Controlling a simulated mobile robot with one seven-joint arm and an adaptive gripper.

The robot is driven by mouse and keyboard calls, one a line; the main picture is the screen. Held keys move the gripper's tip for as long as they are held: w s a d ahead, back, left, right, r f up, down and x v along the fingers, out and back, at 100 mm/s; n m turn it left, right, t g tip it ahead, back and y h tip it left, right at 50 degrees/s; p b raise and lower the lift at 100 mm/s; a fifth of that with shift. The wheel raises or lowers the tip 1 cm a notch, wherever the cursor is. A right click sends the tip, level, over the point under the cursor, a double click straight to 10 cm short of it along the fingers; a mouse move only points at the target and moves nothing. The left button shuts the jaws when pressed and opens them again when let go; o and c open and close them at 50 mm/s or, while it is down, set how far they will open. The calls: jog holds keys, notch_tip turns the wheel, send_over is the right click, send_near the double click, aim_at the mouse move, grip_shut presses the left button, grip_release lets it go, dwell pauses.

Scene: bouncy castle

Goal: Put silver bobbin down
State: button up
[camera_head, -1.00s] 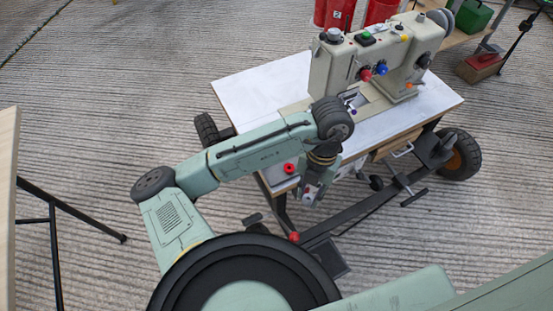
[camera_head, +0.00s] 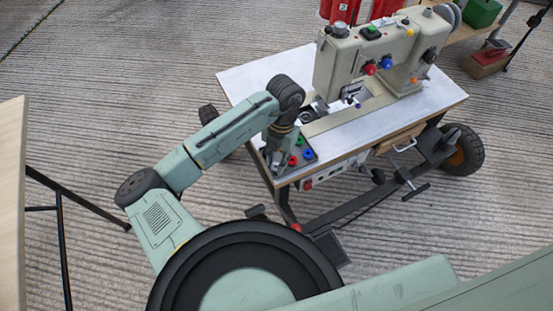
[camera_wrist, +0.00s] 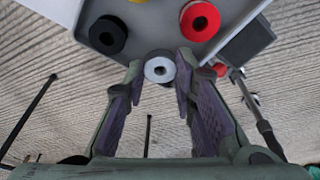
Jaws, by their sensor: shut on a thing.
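The silver bobbin (camera_wrist: 159,68) shows in the wrist view as a pale grey ring with a dark centre. My gripper (camera_wrist: 160,72) is shut on it, with one finger on each side. It is at the near edge of the grey bobbin tray (camera_wrist: 150,43); whether it touches the tray I cannot tell. In the head view my gripper (camera_head: 273,160) points down at the tray's left side, and the silver bobbin is not clearly visible there. The tray (camera_head: 304,163) sits on the front left corner of the white sewing table (camera_head: 240,85).
The tray holds a black bobbin (camera_wrist: 108,35), a red bobbin (camera_wrist: 200,20) and a partly cut-off yellow one (camera_wrist: 138,1). Green (camera_head: 296,139) and blue (camera_head: 308,153) bobbins show in the head view. A beige sewing machine (camera_head: 345,65) stands behind on the table.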

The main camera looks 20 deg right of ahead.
jog(key=shift+f, duration=0.2)
jog(key=o, duration=0.9)
jog(key=shift+c, duration=0.2)
notch_tip(320, 180, up, 12)
jog(key=w+d, duration=0.1)
jog(key=shift+w+d+r, duration=0.15)
jog(key=shift+w+d, duration=0.1)
